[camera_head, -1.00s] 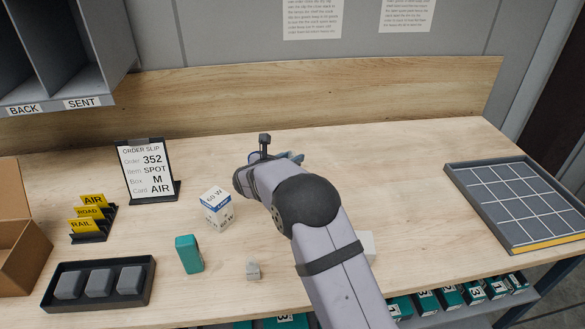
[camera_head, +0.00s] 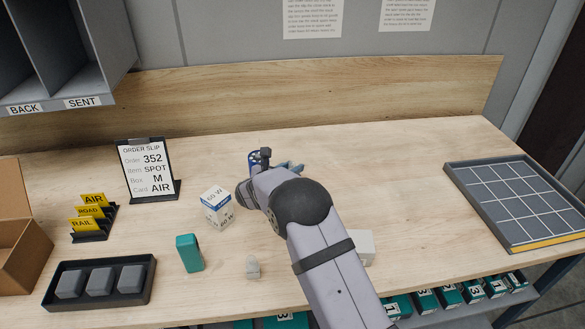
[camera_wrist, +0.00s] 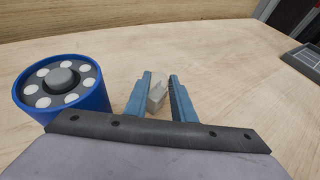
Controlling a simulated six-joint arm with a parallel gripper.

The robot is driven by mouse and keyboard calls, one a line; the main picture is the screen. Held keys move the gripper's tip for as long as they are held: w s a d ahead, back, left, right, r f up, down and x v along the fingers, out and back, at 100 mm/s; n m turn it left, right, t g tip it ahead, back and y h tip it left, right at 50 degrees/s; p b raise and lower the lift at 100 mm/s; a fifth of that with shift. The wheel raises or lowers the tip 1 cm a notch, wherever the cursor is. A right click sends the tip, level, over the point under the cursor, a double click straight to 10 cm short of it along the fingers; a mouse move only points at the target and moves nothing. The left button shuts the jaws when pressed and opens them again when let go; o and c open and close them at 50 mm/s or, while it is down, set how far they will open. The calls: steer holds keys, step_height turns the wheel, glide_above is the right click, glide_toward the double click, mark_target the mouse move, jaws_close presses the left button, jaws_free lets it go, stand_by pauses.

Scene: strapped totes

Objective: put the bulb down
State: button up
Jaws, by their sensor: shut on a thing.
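My gripper (camera_wrist: 160,82) is shut on a small pale thing between its two blue fingers, which I take to be the bulb (camera_wrist: 157,98). It sits low between the fingers, over the wooden bench; I cannot tell whether it touches the wood. In the head view my gripper (camera_head: 292,167) is at the middle back of the bench, and my arm hides the bulb there. A blue round holder (camera_wrist: 63,86) with a ring of white dots stands just left of the fingers; it also shows partly behind my wrist in the head view (camera_head: 253,158).
Left of my arm stand a white-and-blue 60 W carton (camera_head: 217,208), a teal box (camera_head: 189,253), a small grey piece (camera_head: 253,267), an order slip stand (camera_head: 149,170) and a black tray (camera_head: 98,284). A pale box (camera_head: 362,247) lies right of my arm. Bench right of it is clear up to the gridded tray (camera_head: 515,202).

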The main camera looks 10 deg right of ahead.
steer(key=o, duration=1.1)
steer(key=shift+c, duration=0.2)
steer(key=shift+r+p, duration=0.2)
steer(key=shift+p, duration=0.1)
steer(key=b+v, duration=0.2)
steer(key=v, duration=1)
